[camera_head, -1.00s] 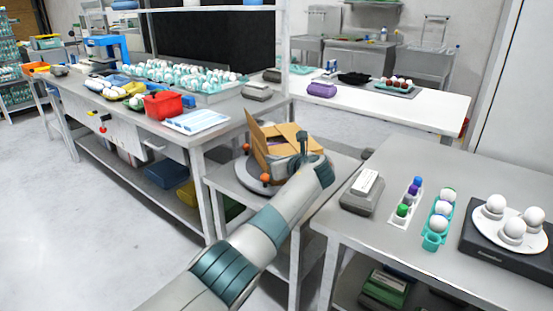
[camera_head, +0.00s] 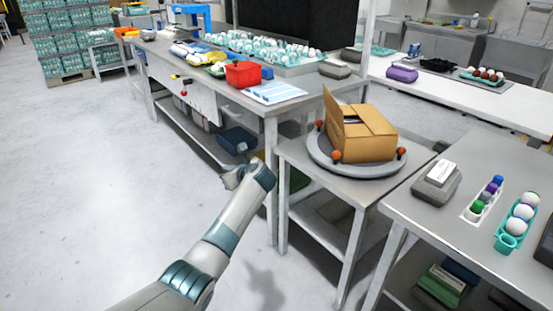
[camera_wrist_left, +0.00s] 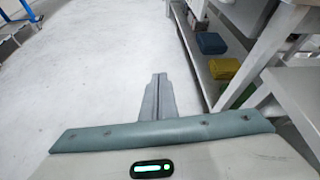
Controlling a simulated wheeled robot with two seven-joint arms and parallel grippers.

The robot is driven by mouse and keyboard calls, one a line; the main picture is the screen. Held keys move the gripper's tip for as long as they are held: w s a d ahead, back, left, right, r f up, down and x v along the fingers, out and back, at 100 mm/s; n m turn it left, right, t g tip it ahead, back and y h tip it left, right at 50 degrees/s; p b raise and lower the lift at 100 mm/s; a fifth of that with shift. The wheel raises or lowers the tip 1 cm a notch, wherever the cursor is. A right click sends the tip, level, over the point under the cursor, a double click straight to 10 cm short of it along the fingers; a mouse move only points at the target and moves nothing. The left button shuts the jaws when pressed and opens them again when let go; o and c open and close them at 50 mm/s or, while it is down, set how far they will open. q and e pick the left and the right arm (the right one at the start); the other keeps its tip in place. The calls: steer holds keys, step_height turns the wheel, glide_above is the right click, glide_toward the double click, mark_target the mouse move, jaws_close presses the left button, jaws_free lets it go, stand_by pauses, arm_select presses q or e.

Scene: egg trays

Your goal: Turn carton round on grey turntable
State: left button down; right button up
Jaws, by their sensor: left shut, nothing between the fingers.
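The brown cardboard carton (camera_head: 362,140) sits on the round grey turntable (camera_head: 330,165), with one flap standing up at its left and its other top flaps mostly folded over. The turntable has orange knobs around its rim and rests on a small metal table. My left gripper (camera_head: 232,178) is left of that table, over the floor, apart from the carton. In the left wrist view the left gripper (camera_wrist_left: 157,95) is shut and empty, pointing out over the white floor. My right gripper is not in view.
The small table (camera_head: 315,185) stands between a long bench with a red bin (camera_head: 242,74) and a right-hand table with a grey device (camera_head: 436,180) and egg holders. Shelves below hold a blue bin (camera_head: 237,140). The floor at left is clear.

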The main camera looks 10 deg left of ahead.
arm_select(q)
steer(key=s+a+f+n+g+y, duration=0.1)
steer(key=s+a+n, duration=0.35)
steer(key=a, duration=0.85)
steer(key=s+a+n+g+y, duration=0.1)
steer(key=s+a+n, duration=0.1)
steer(key=s+a, duration=0.8)
steer(key=s+d+f+n+g+h, duration=0.1)
steer(key=d+f+n+h, duration=0.35)
steer(key=f+n, duration=0.35)
steer(key=d+f+n+h, duration=0.3)
steer(key=d+f+n, duration=0.35)
steer(key=n, duration=0.35)
steer(key=s+d+f+g+h, duration=0.1)
steer(key=s+d+f, duration=0.3)
steer(key=s, duration=0.2)
steer(key=s+d+f+m, duration=0.1)
steer(key=s+d+f, duration=0.2)
steer(key=s+f, duration=0.3)
steer(key=s+d+f+g+h, duration=0.1)
steer(key=s+d+f, duration=0.25)
steer(key=s, duration=0.35)
steer(key=s+d+f+h, duration=0.1)
steer(key=s+d, duration=0.4)
steer(key=s, duration=0.8)
steer(key=s+d+f+g+h, duration=0.1)
steer(key=s+d, duration=0.5)
steer(key=s, duration=0.7)
steer(key=shift+g, duration=0.3)
